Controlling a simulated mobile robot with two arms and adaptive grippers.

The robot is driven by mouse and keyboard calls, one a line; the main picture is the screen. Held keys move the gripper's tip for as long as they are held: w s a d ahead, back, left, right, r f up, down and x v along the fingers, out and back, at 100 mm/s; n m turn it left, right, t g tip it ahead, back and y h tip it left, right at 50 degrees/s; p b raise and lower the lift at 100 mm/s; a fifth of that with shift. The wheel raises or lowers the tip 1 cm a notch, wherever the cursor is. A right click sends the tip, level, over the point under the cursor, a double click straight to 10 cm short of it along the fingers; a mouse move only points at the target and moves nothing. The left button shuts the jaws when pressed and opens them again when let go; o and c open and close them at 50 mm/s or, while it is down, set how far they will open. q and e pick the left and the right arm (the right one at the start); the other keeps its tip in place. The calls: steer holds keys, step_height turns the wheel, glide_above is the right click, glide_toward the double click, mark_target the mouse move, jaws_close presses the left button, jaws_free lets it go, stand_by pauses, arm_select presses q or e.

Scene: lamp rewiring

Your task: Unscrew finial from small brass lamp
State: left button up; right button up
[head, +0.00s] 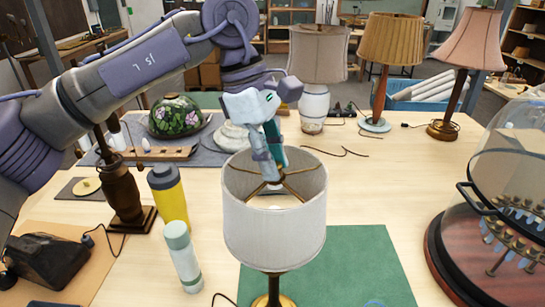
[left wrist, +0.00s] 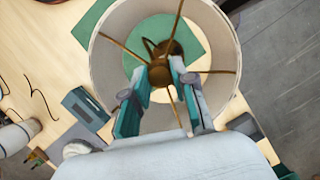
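The small brass lamp stands on the table in the head view with a white drum shade (head: 275,232) and a brass base (head: 273,298). Thin brass spokes cross the open top of the shade. In the left wrist view they meet at a round brass finial or hub (left wrist: 160,73). My left gripper (head: 268,178) reaches down into the shade's top from above. In the left wrist view its teal fingers (left wrist: 160,76) are spread, one on each side of the brass piece. I cannot tell whether they touch it. My right gripper is in neither view.
A yellow bottle (head: 168,195) and a pale green-capped bottle (head: 183,260) stand left of the lamp. A glass dome on a wooden base (head: 450,270) is at the right. Three shaded lamps stand behind. A green mat (head: 350,265) lies under the lamp.

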arm_select(q)
jaws_close()
steer(key=n+t+b, duration=0.1)
steer(key=n+b, duration=0.5)
steer(key=shift+s+f+t, duration=0.1)
steer(key=shift+f+t, duration=0.1)
steer(key=shift+t, duration=0.2)
steer(key=shift+r+n, duration=0.1)
steer(key=shift+n, duration=0.6)
steer(key=shift+r+b, duration=0.1)
steer(key=shift+b, duration=0.2)
steer(key=shift+r+n, duration=0.1)
steer(key=shift+n, duration=0.2)
